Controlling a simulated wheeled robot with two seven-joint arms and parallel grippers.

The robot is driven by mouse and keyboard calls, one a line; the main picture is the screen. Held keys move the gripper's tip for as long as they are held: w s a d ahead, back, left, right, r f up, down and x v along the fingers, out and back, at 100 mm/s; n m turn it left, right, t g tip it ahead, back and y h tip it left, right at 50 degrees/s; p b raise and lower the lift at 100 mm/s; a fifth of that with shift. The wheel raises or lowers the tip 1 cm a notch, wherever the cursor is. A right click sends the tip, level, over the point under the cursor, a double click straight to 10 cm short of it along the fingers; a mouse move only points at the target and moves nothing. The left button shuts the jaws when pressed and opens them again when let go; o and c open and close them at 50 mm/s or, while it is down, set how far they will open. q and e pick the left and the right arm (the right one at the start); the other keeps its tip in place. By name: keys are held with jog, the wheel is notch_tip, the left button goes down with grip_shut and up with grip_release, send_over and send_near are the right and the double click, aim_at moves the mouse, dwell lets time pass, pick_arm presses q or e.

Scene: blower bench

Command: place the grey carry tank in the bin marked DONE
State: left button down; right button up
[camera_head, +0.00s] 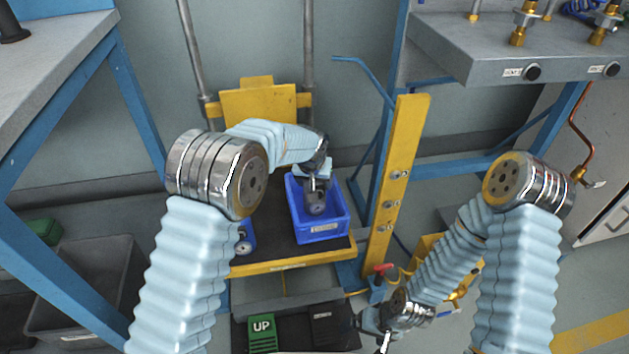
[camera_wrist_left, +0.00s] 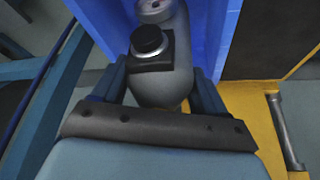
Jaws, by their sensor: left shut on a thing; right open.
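The grey carry tank (camera_head: 316,207) is in my left gripper (camera_head: 314,184), within the blue bin (camera_head: 308,236). The label on the bin's front is too small to read. In the left wrist view the tank (camera_wrist_left: 162,85) has a black knob on a dark block, and my left gripper's fingers (camera_wrist_left: 158,92) close on it from both sides. Blue bin walls (camera_wrist_left: 214,35) stand around its far end. Whether the tank touches the bin floor is hidden. My right gripper (camera_head: 385,342) is open and empty, low at the bottom edge of the head view.
The bin stands on a dark platform with a yellow front edge (camera_head: 285,266). A small blue object (camera_head: 246,238) lies left of it. A yellow post (camera_head: 395,180) rises at right. Below are a green UP pedal (camera_head: 262,334) and a black pedal (camera_head: 322,330). A grey bin (camera_head: 90,290) stands left.

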pick_arm(q)
jog(key=shift+f, duration=0.15)
jog(key=shift+c, duration=0.2)
grip_release()
jog(key=shift+r, duration=0.2)
jog(key=p+v, duration=0.1)
jog(key=v, duration=1.1)
